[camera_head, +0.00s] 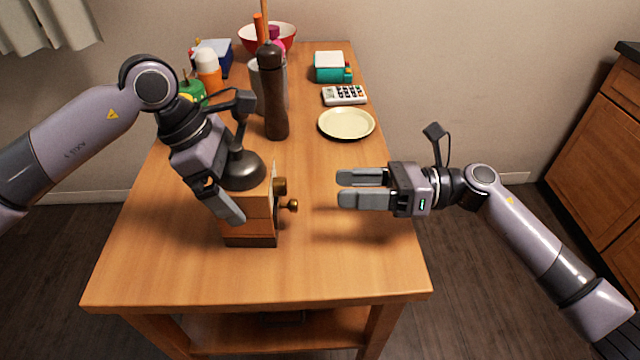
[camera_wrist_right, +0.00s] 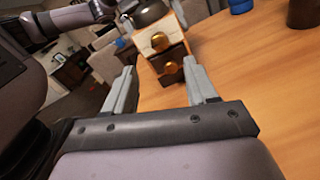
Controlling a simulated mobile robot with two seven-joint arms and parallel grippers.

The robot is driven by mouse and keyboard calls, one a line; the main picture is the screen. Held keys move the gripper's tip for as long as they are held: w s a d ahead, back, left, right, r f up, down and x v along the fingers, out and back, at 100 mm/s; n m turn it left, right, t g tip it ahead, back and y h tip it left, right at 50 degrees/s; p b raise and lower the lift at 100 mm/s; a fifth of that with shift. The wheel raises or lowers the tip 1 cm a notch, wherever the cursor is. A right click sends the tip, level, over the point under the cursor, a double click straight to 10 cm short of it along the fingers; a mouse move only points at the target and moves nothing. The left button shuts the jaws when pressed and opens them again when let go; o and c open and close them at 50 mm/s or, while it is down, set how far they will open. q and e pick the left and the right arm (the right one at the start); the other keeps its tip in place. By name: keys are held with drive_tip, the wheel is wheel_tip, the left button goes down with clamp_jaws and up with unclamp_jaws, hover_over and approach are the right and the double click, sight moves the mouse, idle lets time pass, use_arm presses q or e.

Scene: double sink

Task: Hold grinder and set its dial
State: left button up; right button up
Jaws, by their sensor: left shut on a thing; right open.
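The grinder (camera_head: 249,221) is a wooden box with a dark dome top, standing upright near the table's front left. Its right side carries a brass dial (camera_head: 280,186) and, lower, a brass knob (camera_head: 292,205). My left gripper (camera_head: 231,207) is shut on the grinder from the left and above, and hides part of its body. My right gripper (camera_head: 362,190) is open and empty, to the right of the grinder and apart from it, with its fingers pointing at the knobs. In the right wrist view the grinder (camera_wrist_right: 150,57) lies ahead between the open fingers.
A dark pepper mill (camera_head: 273,95) stands behind the grinder. A pale plate (camera_head: 346,124), a calculator (camera_head: 344,95), a teal box (camera_head: 331,67) and a red bowl (camera_head: 283,29) are farther back. The table (camera_head: 340,265) is clear at front and right.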

drive_tip(key=shift+d, duration=1.55)
drive_tip(key=s+a+r+m+g, duration=0.3)
drive_tip(key=s+a+r+m, duration=0.15)
drive_tip(key=a+r, duration=0.4)
drive_tip(key=m+t+h, duration=0.4)
drive_tip(key=m+t, duration=0.2)
drive_tip(key=m, duration=1.7)
approach(280, 187)
drive_tip(key=w+f+x, duration=0.1)
drive_tip(key=x, duration=0.7)
drive_tip(key=shift+d, duration=0.35)
drive_tip(key=shift+n, duration=0.25)
